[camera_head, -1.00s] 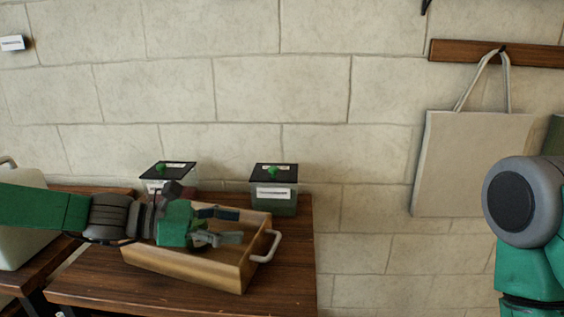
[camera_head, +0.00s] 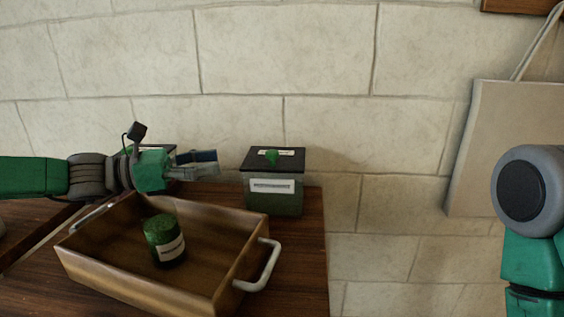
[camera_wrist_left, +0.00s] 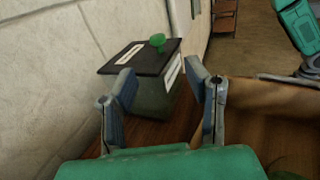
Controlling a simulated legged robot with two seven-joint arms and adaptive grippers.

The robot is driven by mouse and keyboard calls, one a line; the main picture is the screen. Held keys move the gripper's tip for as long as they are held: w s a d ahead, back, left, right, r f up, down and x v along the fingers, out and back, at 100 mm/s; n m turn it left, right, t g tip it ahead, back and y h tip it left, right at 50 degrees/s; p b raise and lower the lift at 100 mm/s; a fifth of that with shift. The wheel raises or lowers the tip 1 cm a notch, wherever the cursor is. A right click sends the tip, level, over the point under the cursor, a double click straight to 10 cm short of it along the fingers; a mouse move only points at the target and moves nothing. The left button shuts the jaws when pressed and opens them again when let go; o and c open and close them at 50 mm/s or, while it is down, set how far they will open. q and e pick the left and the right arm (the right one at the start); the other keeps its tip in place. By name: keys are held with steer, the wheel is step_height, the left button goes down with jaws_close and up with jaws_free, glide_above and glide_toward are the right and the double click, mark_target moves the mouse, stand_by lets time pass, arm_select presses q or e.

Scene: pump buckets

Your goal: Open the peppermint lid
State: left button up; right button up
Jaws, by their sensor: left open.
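A square container (camera_head: 272,200) with a dark lid (camera_head: 259,158) and a green knob (camera_head: 271,156) stands on the table behind the tray, its white label too small to read. In the left wrist view its lid (camera_wrist_left: 130,58) and green knob (camera_wrist_left: 157,40) show ahead, between and beyond the fingers. My left gripper (camera_head: 212,164) is open and empty, left of this container and apart from it; its fingers also show in the left wrist view (camera_wrist_left: 160,100). A second lidded container (camera_head: 152,152) is mostly hidden behind my left gripper. My right gripper is not in view.
A wooden tray (camera_head: 110,277) with metal handles (camera_head: 266,270) sits in front on the wooden table (camera_head: 312,260). A green labelled jar (camera_head: 164,240) stands inside it. A stone wall (camera_head: 285,50) is close behind. A cloth bag (camera_head: 490,140) hangs at right.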

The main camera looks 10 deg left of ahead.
mark_target(275, 152)
arm_select(q)
steer(key=b+x, duration=0.3)
steer(key=x, duration=0.8)
steer(key=shift+w+d+f+b, duration=0.1)
steer(key=shift+d+f+b, duration=0.1)
steer(key=shift+d+b, duration=0.2)
steer(key=shift+w+d, duration=0.15)
steer(key=shift+w, duration=0.1)
steer(key=shift+w+a, duration=0.25)
steer(key=shift+a, duration=0.25)
steer(key=shift+t, duration=0.3)
steer(key=shift+d+r, duration=0.1)
steer(key=shift+d, duration=0.65)
steer(key=shift+c, duration=1.3)
steer(key=shift+d, duration=0.25)
jaws_close()
steer(key=shift+a, duration=0.1)
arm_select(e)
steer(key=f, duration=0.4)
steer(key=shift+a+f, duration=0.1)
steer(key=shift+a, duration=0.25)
